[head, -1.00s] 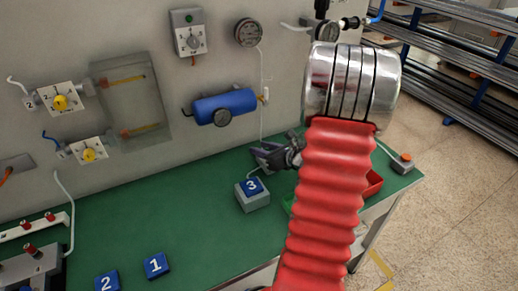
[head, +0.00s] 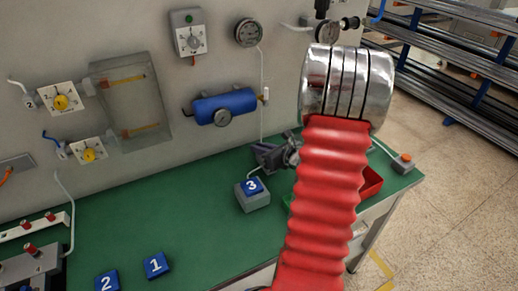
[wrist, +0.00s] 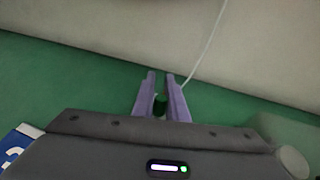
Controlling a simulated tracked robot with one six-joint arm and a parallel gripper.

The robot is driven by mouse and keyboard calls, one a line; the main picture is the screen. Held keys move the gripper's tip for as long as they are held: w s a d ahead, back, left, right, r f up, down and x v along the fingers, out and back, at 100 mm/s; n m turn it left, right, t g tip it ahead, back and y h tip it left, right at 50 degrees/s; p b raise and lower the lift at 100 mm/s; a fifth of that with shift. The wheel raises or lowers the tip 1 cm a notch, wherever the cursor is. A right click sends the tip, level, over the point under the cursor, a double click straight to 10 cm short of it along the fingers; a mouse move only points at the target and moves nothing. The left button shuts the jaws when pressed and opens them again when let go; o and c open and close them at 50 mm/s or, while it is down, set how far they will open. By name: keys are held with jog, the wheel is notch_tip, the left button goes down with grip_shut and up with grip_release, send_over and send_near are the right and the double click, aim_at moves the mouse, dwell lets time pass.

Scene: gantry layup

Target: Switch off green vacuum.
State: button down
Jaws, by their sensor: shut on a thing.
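In the wrist view the two purple fingers of my gripper (wrist: 160,82) point down toward the green bench top. A small dark green cylinder (wrist: 160,104) sits between them, and they are shut on it. I cannot tell whether it is fixed to the bench. In the head view my gripper (head: 268,154) is low over the bench, near the back wall and just behind the block marked 3 (head: 252,188). My red and silver arm covers the area right of it, and the green cylinder is hidden there.
The green bench (head: 195,215) carries blue blocks marked 1 (head: 156,265) and 2 (head: 107,281). A red tray (head: 371,183) and a box with an orange button (head: 403,161) are at the right. A blue tank (head: 224,106) and gauge (head: 248,32) hang on the wall.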

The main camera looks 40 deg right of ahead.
dwell(0.3)
jog(key=shift+s+a+r+n+t+h, duration=0.15)
jog(key=shift+s+r+t, duration=0.1)
jog(key=shift+t, duration=0.5)
jog(key=shift+s+r+n+t+h, duration=0.1)
jog(key=shift+s+r+t, duration=0.15)
jog(key=shift+t, duration=0.45)
jog(key=shift+s+a+r+n+t+h, duration=0.15)
jog(key=shift+r+t, duration=0.15)
jog(key=shift+t, duration=0.45)
jog(key=shift+d, duration=0.1)
jog(key=c, duration=1.8)
grip_release()
jog(key=shift+o, duration=0.2)
jog(key=shift+r, duration=0.2)
notch_tip(320, 180, up, 10)
jog(key=shift+f, duration=0.2)
jog(key=shift+c, duration=0.2)
